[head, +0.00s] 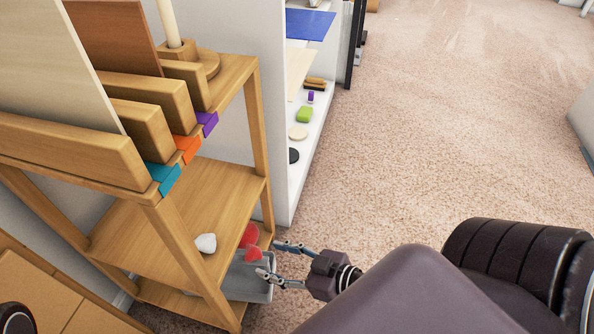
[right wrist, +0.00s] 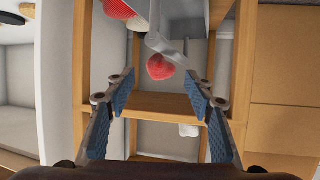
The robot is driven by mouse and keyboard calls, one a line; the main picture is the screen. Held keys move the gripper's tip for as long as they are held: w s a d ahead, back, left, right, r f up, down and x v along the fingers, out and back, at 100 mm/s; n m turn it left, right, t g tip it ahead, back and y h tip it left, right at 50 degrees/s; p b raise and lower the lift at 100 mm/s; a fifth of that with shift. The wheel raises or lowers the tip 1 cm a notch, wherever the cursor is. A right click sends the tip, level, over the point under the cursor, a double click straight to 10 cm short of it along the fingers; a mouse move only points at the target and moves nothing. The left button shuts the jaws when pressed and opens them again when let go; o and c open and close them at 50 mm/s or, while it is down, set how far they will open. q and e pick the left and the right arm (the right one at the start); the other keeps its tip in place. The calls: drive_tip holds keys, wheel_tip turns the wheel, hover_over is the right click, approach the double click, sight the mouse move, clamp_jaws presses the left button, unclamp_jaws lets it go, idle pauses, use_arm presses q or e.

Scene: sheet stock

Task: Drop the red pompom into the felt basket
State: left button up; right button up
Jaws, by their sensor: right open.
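The grey felt basket (head: 262,291) sits low in the wooden shelf unit, partly hidden by the middle board; its grey side also shows at the top of the right wrist view (right wrist: 188,10). A small round red pompom (head: 253,255) is at the basket's mouth, just beyond my right gripper (head: 270,258). In the right wrist view the pompom (right wrist: 160,67) lies past the fingertips by the basket's rim, apart from both fingers. I cannot tell whether it rests on anything. My right gripper (right wrist: 161,88) is open and empty. My left gripper is out of view.
Another red item (head: 250,235) is behind the pompom. A white lump (head: 206,243) lies on the middle board (head: 150,235). A wooden shelf post (head: 258,150) stands close to my right gripper. A white shelf (head: 314,140) with small items is behind; carpet (head: 450,130) is clear at right.

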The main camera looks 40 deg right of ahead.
drive_tip(key=v, duration=0.7)
drive_tip(key=shift+b, duration=0.35)
drive_tip(key=shift+s, duration=0.1)
